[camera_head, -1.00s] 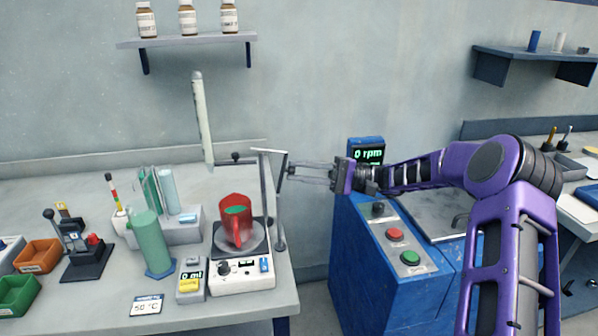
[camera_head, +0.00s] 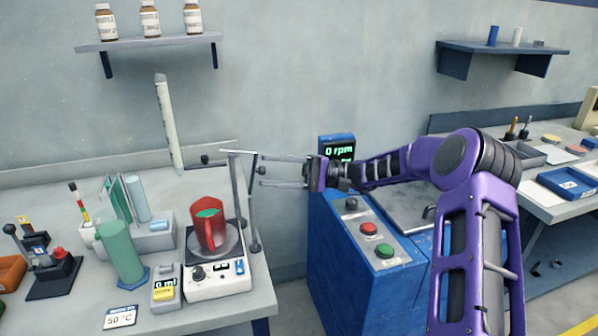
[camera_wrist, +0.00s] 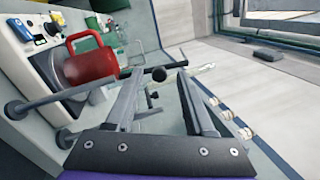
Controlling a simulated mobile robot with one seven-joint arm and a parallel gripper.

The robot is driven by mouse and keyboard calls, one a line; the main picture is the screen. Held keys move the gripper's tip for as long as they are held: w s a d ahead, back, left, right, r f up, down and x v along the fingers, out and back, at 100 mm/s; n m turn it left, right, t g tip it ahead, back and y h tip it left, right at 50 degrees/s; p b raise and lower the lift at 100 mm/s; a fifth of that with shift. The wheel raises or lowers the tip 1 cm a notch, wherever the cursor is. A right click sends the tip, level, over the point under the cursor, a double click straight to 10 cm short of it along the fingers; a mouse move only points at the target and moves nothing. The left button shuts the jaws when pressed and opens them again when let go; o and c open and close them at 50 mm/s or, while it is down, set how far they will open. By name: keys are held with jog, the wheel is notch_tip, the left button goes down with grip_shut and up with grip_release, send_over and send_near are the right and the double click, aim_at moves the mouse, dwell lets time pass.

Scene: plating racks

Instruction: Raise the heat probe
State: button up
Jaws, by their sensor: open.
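The heat probe seems to be the long pale rod (camera_head: 168,125) that leans slightly, behind and left of the red beaker (camera_head: 207,224). A thin metal stand (camera_head: 238,195) rises beside the hot plate (camera_head: 215,275), with a crossbar and a dark knob (camera_head: 205,159) near the probe's lower end. My gripper (camera_head: 260,170) is open and empty, just right of the stand's top, pointing left. In the wrist view, a black round knob (camera_wrist: 158,73) shows between and beyond my open fingertips. The beaker also shows there (camera_wrist: 88,60). How the probe is attached is unclear.
A green cylinder (camera_head: 120,250) and a small meter reading 0 ml (camera_head: 166,287) stand left of the hot plate. A blue cabinet (camera_head: 335,270) with red and green buttons stands below my arm. A bottle shelf (camera_head: 148,43) hangs above.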

jog(key=v, duration=1.6)
jog(key=shift+d+b, duration=0.3)
jog(key=shift+d, duration=0.1)
jog(key=shift+f, duration=0.1)
